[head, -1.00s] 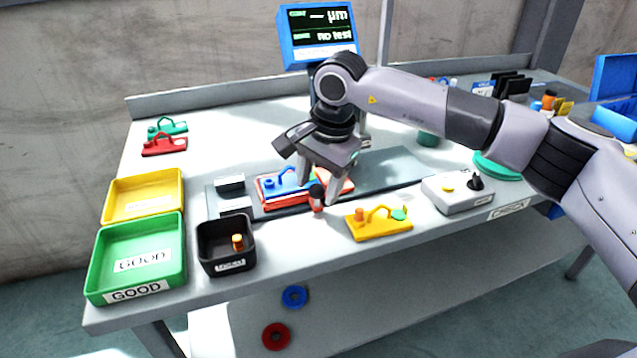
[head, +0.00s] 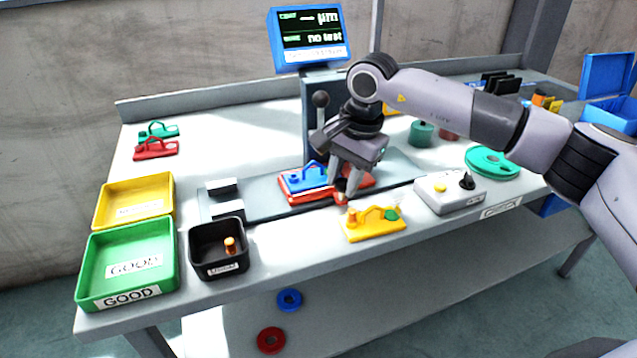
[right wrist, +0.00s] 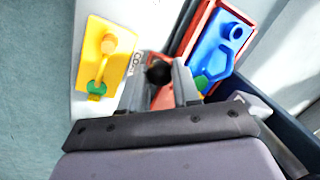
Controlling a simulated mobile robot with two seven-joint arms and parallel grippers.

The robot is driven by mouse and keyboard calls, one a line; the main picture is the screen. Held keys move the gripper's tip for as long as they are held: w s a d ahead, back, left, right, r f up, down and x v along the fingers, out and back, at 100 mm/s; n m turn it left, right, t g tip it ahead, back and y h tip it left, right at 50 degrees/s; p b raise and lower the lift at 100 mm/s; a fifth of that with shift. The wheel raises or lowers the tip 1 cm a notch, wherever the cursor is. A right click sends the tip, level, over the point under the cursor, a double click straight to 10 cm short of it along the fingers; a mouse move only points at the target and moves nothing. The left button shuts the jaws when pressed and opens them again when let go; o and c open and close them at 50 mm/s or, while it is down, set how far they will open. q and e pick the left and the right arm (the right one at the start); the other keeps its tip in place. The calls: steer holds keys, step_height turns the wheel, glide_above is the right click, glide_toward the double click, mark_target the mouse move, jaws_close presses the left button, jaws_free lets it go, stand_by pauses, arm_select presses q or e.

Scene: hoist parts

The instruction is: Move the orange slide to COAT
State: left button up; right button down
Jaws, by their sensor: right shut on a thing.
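The orange-red slide (head: 318,197) sits on the grey track (head: 258,208) and carries a blue part (head: 306,177). My right gripper (head: 344,196) is down at its front edge, shut on the slide's knob. In the right wrist view a black ball knob (right wrist: 158,72) shows between the fingers, with the slide (right wrist: 190,42) and the blue part (right wrist: 212,58) beside it. A label that seems to read COAT (right wrist: 137,62) lies by the fingers, partly hidden. The left gripper is out of view.
A yellow part (head: 373,226) lies just in front of the gripper. A grey control box (head: 450,196) stands to the right. A black bin (head: 218,262), green tray (head: 82,285) and yellow tray (head: 98,212) stand left. The display (head: 308,38) stands behind.

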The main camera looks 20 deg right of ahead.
steer(key=shift+d, duration=1.2)
steer(key=c, duration=0.8)
jaws_free()
steer(key=r, duration=0.4)
steer(key=s+r, duration=0.1)
steer(key=r, duration=0.2)
steer(key=shift+d+r, duration=0.1)
steer(key=shift+d, duration=0.25)
